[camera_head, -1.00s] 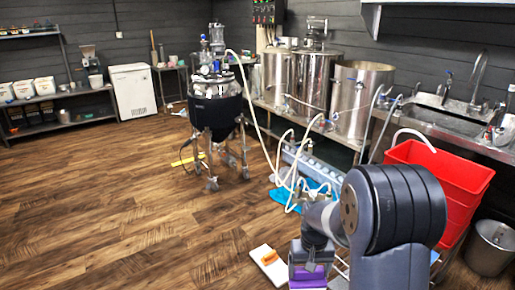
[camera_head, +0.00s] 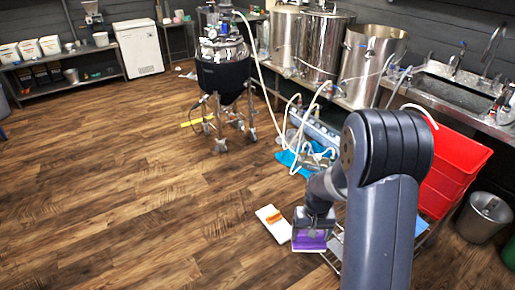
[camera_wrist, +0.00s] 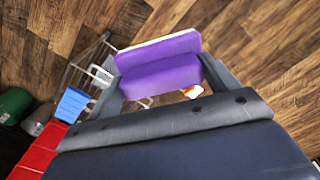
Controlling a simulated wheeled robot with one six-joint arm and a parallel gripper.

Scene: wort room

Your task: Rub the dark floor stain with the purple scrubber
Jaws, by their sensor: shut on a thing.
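My gripper (camera_head: 313,217) is shut on the purple scrubber (camera_head: 312,242), a block with a pale layer along its outer edge. It is held over the floor at the lower middle of the head view. In the wrist view the scrubber (camera_wrist: 160,68) sits between both fingers, with plank floor behind it. I cannot make out a separate dark stain on the wood floor (camera_head: 130,215); the planks have dark grain of their own.
A white board (camera_head: 266,228) with an orange item (camera_head: 273,217) lies on the floor beside the scrubber. A red bin (camera_head: 452,165) and metal bucket (camera_head: 484,218) stand right. Hoses (camera_head: 305,140) and a wheeled black vessel (camera_head: 222,75) stand behind. The left floor is open.

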